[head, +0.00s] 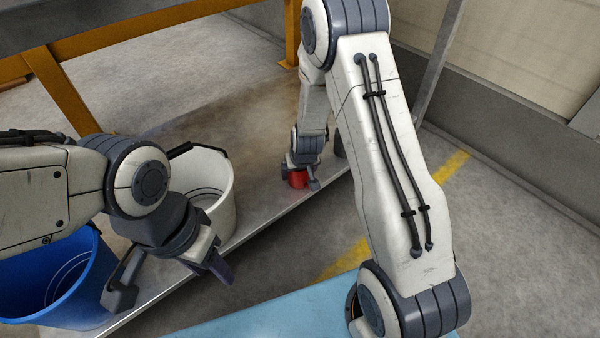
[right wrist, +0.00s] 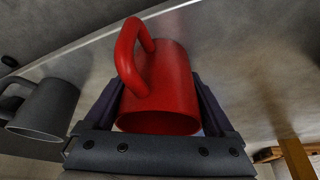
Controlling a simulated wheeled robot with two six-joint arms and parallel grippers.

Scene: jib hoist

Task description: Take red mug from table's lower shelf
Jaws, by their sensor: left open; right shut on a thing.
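The red mug (head: 298,180) is near the front edge of the lower shelf (head: 245,115) in the head view; I cannot tell whether it touches the shelf. My right gripper (head: 300,174) is shut on it from above. In the right wrist view the mug (right wrist: 172,88) sits between the two fingers of the gripper (right wrist: 160,108), with its handle pointing up and left, away from the palm. My left gripper (head: 172,284) is open and empty, in front of the white bucket.
A white bucket (head: 222,185) and a blue bucket (head: 50,282) stand at the left. A grey mug (right wrist: 45,108) is close beside the red one. Orange table legs (head: 291,35) rise behind. A light blue surface (head: 285,310) lies in front. Floor is clear to the right.

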